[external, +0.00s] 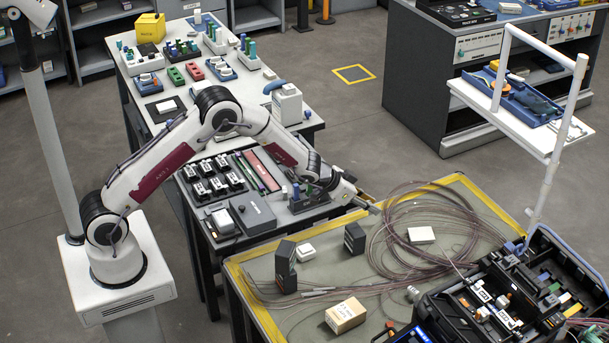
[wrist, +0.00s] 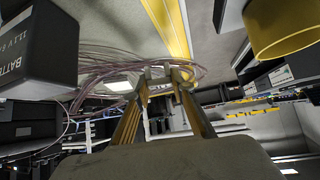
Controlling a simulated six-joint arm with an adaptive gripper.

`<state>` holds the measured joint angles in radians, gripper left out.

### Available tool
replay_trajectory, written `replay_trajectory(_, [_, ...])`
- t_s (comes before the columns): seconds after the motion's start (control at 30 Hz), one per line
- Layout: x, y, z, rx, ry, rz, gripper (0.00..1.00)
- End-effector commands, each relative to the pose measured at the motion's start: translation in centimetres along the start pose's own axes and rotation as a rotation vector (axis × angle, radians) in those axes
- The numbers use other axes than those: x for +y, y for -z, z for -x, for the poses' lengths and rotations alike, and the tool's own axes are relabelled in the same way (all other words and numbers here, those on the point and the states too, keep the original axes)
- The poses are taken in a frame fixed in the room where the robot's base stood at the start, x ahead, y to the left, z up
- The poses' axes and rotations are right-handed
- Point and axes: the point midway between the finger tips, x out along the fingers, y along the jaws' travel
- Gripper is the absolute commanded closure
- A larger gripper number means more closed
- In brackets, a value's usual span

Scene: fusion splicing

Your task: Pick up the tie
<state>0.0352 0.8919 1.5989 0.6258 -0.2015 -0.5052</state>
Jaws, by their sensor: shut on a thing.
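My gripper (external: 372,208) reaches over the left edge of the coil of thin brownish fibre cable (external: 383,238) on the grey mat. In the wrist view, the two finger ends of my gripper (wrist: 162,72) sit at the coil (wrist: 105,70), with a small pale piece between them. That piece is at the place of the tie, but it is too small to make out clearly. My gripper is shut on it. I cannot tell whether it still touches the cable.
An open black splicer case (external: 470,320) stands front right. A white post with a shelf (external: 520,120) rises behind it.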

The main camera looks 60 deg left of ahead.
Motion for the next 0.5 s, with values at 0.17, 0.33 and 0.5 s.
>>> replay_trajectory(0.17, [-1.8,-0.2,0.3,0.0,0.001,0.001,0.85])
replay_trajectory(0.33, [-3.0,-0.4,0.4,0.001,0.0,0.001,0.85])
replay_trajectory(0.5, [-3.5,-0.5,0.5,0.0,0.0,0.001,0.85])
